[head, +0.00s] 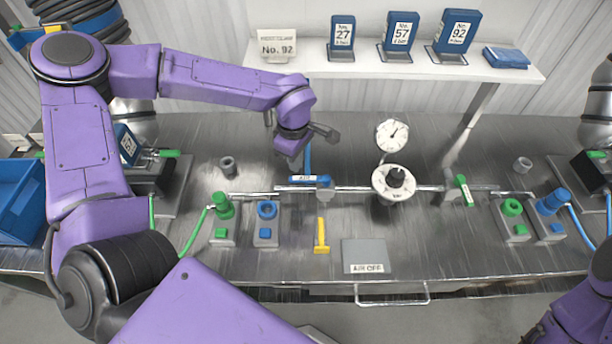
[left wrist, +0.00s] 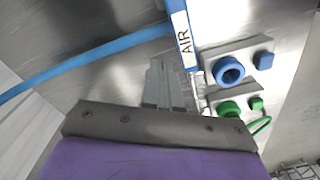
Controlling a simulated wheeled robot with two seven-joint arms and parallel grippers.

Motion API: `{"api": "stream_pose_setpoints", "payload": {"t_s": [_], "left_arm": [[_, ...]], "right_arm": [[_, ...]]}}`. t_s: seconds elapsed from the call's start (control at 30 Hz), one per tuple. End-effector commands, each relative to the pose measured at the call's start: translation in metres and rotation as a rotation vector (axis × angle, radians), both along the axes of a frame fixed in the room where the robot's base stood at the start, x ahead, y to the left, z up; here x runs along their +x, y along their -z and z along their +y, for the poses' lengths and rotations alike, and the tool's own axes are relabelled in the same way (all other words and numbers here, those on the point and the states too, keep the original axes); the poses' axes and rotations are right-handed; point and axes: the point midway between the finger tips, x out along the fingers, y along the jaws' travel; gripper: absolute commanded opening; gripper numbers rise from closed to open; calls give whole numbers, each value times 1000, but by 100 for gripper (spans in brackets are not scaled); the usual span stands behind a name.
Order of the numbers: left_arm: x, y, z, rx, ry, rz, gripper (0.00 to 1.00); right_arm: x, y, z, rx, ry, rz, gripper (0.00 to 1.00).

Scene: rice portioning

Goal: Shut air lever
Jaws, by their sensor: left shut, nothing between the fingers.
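The air lever (head: 300,179) is a blue bar with a white "AIR" label, lying along the pipe beside a grey valve body (head: 325,183). It also shows in the left wrist view (left wrist: 184,38) at the top, just beyond my fingertips. My left gripper (head: 299,155) hangs above and behind the lever, with its fingers mostly hidden in the head view. In the left wrist view its fingers (left wrist: 168,84) are together and empty, close to the lever; I cannot tell whether they touch it. My right gripper is out of view.
A blue hose (head: 308,155) runs back from the valve. A gauge (head: 391,135) and a black-knobbed dial (head: 395,181) stand to the right. A green lever (head: 464,190) crosses the pipe farther right. A yellow tool (head: 321,236) and an "AIR OFF" plate (head: 365,251) are in front.

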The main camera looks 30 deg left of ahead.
Motion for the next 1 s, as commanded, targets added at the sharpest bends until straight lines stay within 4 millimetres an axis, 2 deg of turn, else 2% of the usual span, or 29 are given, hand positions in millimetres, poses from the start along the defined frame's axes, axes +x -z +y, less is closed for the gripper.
{"api": "stream_pose_setpoints", "payload": {"t_s": [0.27, 0.53, 1.0], "left_arm": [[-1, 0, -1, 0, 0, 0, 0], [-17, -1, -10, -1, 2, 1, 0], [-25, -1, -16, -1, 2, 1, 0]], "right_arm": [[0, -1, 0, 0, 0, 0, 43], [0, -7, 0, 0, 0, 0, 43], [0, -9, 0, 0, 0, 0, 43]]}}
